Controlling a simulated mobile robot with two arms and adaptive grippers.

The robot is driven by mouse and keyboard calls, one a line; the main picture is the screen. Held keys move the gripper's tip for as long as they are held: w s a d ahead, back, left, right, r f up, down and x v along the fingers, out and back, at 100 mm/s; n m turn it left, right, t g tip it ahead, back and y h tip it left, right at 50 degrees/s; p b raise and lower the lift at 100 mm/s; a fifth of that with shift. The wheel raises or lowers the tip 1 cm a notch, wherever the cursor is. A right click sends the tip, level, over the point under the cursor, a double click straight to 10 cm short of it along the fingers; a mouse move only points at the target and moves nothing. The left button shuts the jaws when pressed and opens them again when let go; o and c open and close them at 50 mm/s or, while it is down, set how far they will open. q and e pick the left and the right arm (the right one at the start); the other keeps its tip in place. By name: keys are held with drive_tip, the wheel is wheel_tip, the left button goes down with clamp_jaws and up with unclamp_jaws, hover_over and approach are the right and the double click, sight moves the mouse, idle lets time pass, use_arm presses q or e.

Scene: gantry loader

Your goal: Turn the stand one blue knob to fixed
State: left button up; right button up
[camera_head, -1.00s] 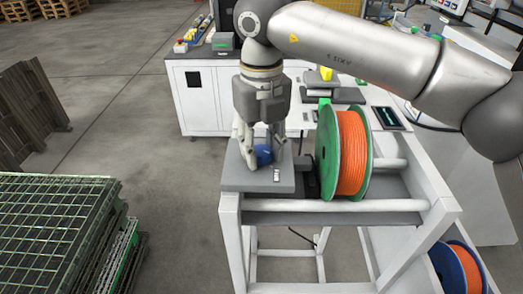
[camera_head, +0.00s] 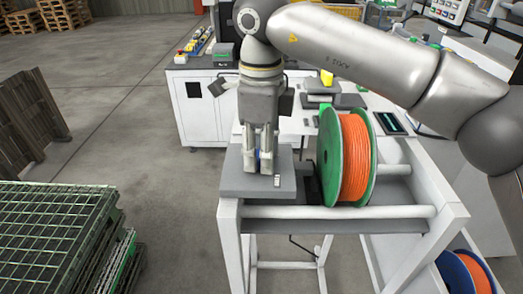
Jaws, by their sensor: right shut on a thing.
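The blue knob (camera_head: 258,158) sits on a grey plate (camera_head: 237,182) at the left end of the white stand (camera_head: 228,225). Only a thin strip of the knob shows between my fingers. My right gripper (camera_head: 259,168) points straight down and is shut on the blue knob. A small light label or switch piece (camera_head: 277,181) lies on the plate beside the fingers; its writing is too small to read. My left gripper is not in view.
A green spool of orange cable (camera_head: 347,160) stands on the stand right of the knob. A blue spool (camera_head: 465,272) sits lower right. A white workbench (camera_head: 205,110) stands behind. Green mesh crates (camera_head: 60,235) are at the lower left. The floor between is clear.

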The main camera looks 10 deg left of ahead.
drive_tip(key=shift+n, duration=2.1)
drive_tip(key=o, duration=1)
drive_tip(key=shift+o, duration=0.2)
drive_tip(key=shift+r, duration=0.3)
wheel_tip(320, 180, up, 12)
drive_tip(key=shift+f, duration=0.25)
